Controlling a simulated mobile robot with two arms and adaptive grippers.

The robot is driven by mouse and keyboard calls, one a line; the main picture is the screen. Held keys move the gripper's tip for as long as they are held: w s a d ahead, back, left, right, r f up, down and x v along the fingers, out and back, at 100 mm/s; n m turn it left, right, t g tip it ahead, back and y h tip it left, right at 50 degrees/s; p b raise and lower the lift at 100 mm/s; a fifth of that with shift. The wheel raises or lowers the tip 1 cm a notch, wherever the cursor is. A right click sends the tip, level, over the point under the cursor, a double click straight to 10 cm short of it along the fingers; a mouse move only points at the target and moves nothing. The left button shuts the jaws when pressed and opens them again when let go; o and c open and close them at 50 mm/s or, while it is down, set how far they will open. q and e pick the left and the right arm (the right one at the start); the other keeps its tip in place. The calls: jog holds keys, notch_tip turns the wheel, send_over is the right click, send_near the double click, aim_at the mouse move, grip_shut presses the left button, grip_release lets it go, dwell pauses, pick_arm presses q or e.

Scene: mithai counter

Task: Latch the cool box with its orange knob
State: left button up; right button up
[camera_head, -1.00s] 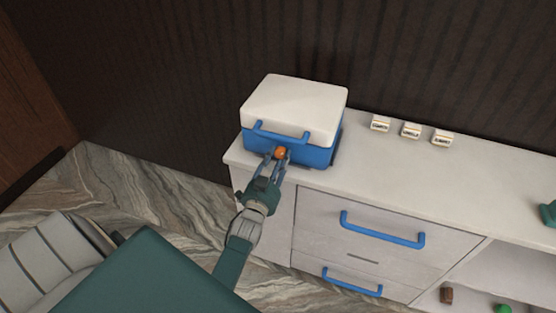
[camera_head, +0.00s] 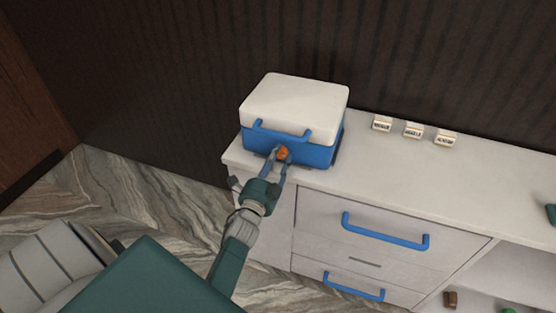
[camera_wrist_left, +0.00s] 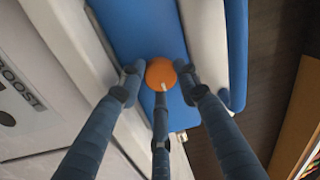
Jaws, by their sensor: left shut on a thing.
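The cool box (camera_head: 316,153) is blue with a white lid (camera_head: 296,103) and stands on the left end of the white counter. The lid lies closed on the body, and a blue handle (camera_head: 281,134) runs along its front. The orange knob (camera_head: 284,153) is on the box's front face; it also shows in the left wrist view (camera_wrist_left: 159,73), with a small white mark on it. My left gripper (camera_head: 282,157) is shut on the knob, its fingers around it from the front. My right gripper is not in view.
Several small labelled white blocks, one of them here (camera_head: 413,131), stand along the back of the counter (camera_head: 390,176). Below are drawers with blue handles (camera_head: 385,232). A brown item (camera_head: 450,299) lies on a lower shelf. The counter right of the box is mostly clear.

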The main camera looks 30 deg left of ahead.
pick_arm(q)
jog(key=shift+w+d+r+m, duration=0.1)
jog(key=shift+d+r+m, duration=0.05)
jog(key=shift+m, duration=0.25)
jog(key=o, duration=1.2)
jog(key=shift+c, duration=0.2)
jog(key=shift+s+d+f, duration=0.1)
jog(key=shift+s+f, duration=0.15)
jog(key=shift+s, duration=0.3)
jog(key=v, duration=0.6)
jog(key=shift+s, duration=0.25)
jog(key=shift+d+r, duration=0.1)
jog(key=shift+r, duration=0.05)
